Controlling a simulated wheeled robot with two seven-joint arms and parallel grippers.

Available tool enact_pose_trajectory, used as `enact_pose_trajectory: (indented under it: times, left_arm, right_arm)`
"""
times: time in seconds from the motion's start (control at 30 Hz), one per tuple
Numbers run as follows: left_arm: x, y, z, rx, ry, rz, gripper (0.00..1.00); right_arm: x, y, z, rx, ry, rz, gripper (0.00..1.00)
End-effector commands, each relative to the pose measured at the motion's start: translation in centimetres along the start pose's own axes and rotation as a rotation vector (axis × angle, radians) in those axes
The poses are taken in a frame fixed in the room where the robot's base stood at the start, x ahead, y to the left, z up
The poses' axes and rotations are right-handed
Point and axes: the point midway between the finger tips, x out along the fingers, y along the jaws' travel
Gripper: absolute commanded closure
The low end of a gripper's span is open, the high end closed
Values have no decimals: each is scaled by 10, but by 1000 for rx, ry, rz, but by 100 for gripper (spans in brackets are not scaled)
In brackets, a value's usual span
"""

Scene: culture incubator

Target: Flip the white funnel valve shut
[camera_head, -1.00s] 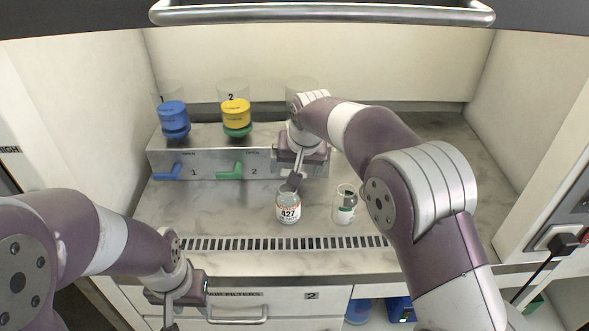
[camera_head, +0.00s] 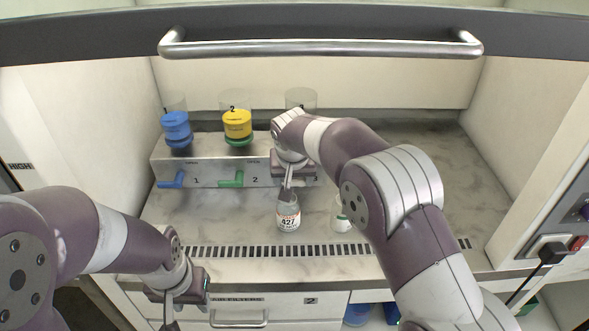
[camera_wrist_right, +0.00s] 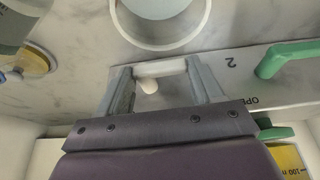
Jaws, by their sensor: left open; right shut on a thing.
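The white funnel valve (camera_wrist_right: 160,69) shows in the right wrist view as a short white bar with a round white knob. It lies between the fingertips of my right gripper (camera_wrist_right: 163,78), which is shut on it. In the head view my right gripper (camera_head: 287,187) is at the right part of the metal manifold's front (camera_head: 206,172), and the valve is hidden there behind the gripper. My left gripper (camera_head: 170,318) is open and empty, low at the left, in front of the bench edge.
A labelled bottle (camera_head: 288,214) stands just in front of the right gripper. A second small bottle (camera_head: 341,220) is partly behind my right arm.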

Motion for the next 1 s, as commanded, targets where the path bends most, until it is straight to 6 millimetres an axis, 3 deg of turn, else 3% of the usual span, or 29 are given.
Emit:
enact_pose_trajectory:
  times: [0.17, 0.2, 0.27, 0.3, 0.57, 0.67, 1.0]
  left_arm:
    - [2, 0, 0, 0, -1, 0, 57]
    - [2, 0, 1, 0, -1, 0, 57]
    - [2, 0, 0, 0, -1, 0, 57]
    - [2, 0, 0, 0, -1, 0, 57]
    - [2, 0, 0, 0, -1, 0, 57]
    - [1, 0, 0, 0, -1, 0, 57]
    - [-4, 0, 0, 0, -1, 0, 57]
  right_arm:
    - [0, 0, -1, -1, 4, -1, 64]
    - [0, 0, -1, 0, 4, -1, 31]
    - [0, 0, -1, 0, 4, -1, 11]
    - [0, 0, -1, 0, 4, -1, 8]
    - [-1, 0, -1, 0, 4, -2, 8]
    - [-12, 0, -1, 0, 5, -2, 8]
    - [-100, 0, -1, 0, 6, -4, 8]
